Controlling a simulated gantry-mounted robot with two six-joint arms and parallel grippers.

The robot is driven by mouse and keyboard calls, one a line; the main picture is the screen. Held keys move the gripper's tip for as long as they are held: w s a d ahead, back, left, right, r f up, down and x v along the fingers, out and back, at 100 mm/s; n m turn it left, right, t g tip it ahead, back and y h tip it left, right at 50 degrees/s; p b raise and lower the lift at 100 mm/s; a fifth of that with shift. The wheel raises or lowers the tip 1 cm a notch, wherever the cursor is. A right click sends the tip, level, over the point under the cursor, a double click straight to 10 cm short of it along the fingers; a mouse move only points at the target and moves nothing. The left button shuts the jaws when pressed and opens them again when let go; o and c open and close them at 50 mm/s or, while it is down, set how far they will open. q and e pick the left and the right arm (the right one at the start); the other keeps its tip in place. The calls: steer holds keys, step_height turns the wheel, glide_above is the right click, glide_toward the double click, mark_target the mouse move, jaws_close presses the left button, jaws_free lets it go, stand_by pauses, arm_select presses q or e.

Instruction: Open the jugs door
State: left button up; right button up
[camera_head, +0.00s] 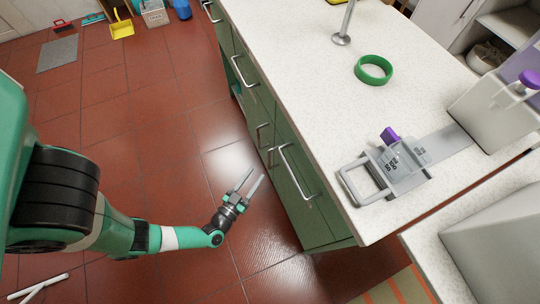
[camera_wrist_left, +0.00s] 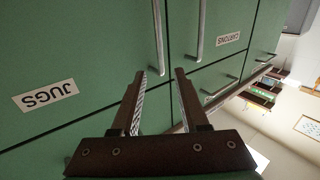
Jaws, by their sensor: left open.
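The green jugs door (camera_wrist_left: 90,50) carries a white JUGS label (camera_wrist_left: 45,96), which appears upside down in the left wrist view. A long metal bar handle (camera_wrist_left: 157,35) stands near this door's edge. My left gripper (camera_wrist_left: 160,74) is open and empty, and the handle's end appears between its fingertips in that view. In the head view my left gripper (camera_head: 250,182) is in front of the green cabinet (camera_head: 318,222), apart from the long handle (camera_head: 298,172) there. The door looks shut. My right gripper is not in view.
A white countertop (camera_head: 310,60) holds a green ring (camera_head: 373,70) and a grey metal device (camera_head: 398,165). The red tiled floor (camera_head: 160,90) beside the cabinet is mostly clear.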

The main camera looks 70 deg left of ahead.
mark_target(269, 155)
arm_select(q)
steer(key=b+x, duration=0.3)
steer(key=x, duration=0.7)
steer(key=shift+a+b, duration=0.15)
steer(key=shift+b, duration=0.15)
jaws_close()
stand_by(0.9)
